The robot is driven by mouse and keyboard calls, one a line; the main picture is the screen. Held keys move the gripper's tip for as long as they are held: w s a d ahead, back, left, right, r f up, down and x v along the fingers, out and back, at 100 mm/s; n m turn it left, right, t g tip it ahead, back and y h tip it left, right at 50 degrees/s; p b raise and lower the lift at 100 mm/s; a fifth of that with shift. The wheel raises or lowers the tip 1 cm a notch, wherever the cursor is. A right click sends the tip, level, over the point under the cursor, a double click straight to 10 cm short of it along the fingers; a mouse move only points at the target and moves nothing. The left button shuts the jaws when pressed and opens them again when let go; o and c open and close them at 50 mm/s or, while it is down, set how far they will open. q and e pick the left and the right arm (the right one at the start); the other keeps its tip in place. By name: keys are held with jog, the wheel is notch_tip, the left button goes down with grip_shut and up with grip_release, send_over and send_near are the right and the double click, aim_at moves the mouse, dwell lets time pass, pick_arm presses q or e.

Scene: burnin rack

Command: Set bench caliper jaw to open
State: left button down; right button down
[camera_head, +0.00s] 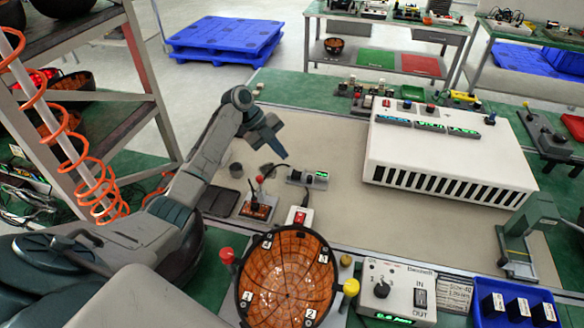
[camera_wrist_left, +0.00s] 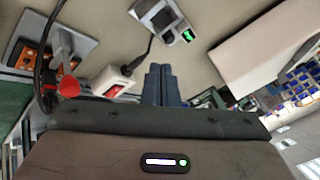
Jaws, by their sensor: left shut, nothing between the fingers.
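A small grey device with a green lit display (camera_head: 308,178) lies on the beige mat in the middle of the bench; it looks like the bench caliper, but its jaw is too small to read. It also shows at the top of the left wrist view (camera_wrist_left: 163,18), with a black cable running from it. My left gripper (camera_head: 281,153) is shut and empty, above the mat, just behind and left of the device in the head view. Its closed fingers (camera_wrist_left: 162,72) point toward the device in the left wrist view, apart from it. My right gripper is not in view.
A white vented box (camera_head: 450,150) stands right of the device. A red-switch box (camera_head: 299,217), a red-lever unit (camera_head: 259,206) and an orange-lined round bowl (camera_head: 288,275) lie in front. A grey-green press (camera_head: 530,230) stands at right. Bare mat lies behind the device.

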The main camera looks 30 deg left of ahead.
pick_arm(q)
jog(key=p, duration=0.3)
send_near(306, 185)
jog(key=d, duration=0.1)
jog(key=d+f, duration=0.1)
jog(key=d, duration=0.1)
jog(key=shift+w+f, duration=0.2)
jog(key=shift+w, duration=0.05)
jog(key=shift+d+f, duration=0.25)
jog(key=shift+f, duration=0.3)
jog(key=shift+w+d+f+b, duration=0.1)
jog(key=shift+w+d+b, duration=0.1)
jog(key=shift+d+b, duration=0.2)
jog(key=shift+w+d+f+b, duration=0.1)
jog(key=shift+w+d+b, duration=0.2)
jog(key=shift+d, duration=0.25)
jog(key=shift+d+r, duration=0.1)
jog(key=shift+d, duration=0.1)
jog(key=shift+r, duration=0.1)
